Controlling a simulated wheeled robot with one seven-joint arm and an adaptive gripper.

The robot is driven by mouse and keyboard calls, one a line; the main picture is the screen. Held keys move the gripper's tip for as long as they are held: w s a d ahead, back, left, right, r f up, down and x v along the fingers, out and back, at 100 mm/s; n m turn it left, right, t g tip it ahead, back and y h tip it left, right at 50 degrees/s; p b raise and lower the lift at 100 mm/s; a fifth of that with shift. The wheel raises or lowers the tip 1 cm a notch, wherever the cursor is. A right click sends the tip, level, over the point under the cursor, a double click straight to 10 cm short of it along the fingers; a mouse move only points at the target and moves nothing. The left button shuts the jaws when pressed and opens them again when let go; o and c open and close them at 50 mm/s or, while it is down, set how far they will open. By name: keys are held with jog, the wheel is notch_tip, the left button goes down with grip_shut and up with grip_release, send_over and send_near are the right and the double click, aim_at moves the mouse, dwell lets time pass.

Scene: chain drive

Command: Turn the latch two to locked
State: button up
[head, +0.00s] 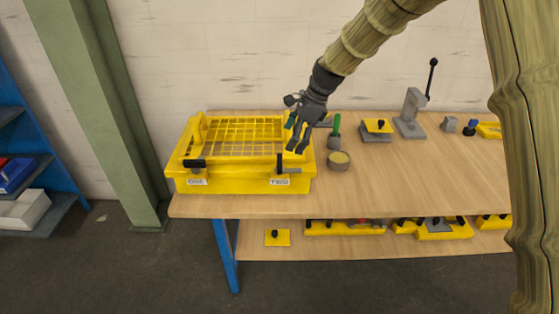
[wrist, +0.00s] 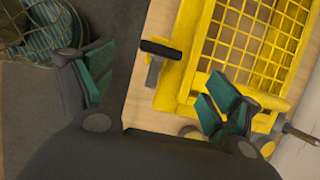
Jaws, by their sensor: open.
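The yellow box (head: 240,186) stands at the table's left end, its yellow mesh lid (head: 232,136) down over it. Latch two (head: 281,163) is on the front right, above the label TWO (head: 279,182). Its black handle stands across the front edge, with a grey arm to its right. In the wrist view, latch two (wrist: 160,50) shows as a black bar on a grey stem. Latch one (head: 195,163) is at the front left, its black handle lying along the edge. My gripper (head: 297,124) is open and empty above the box's right side; its green-padded fingers (wrist: 158,82) are apart, not touching latch two.
A grey cup (head: 339,161) and a green-handled tool (head: 335,132) stand just right of the box. A lever press (head: 412,112) and small fixtures are farther right. The table front right of the box is clear. A lower shelf (head: 340,245) holds yellow parts.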

aim_at(280, 160)
jog(key=p+x, duration=0.1)
jog(key=x, duration=0.4)
jog(key=p+x, duration=0.2)
jog(key=x, duration=0.3)
jog(key=shift+w+a, duration=0.1)
jog(key=shift+a, duration=0.2)
jog(key=shift+c, duration=0.3)
jog(key=c, duration=1)
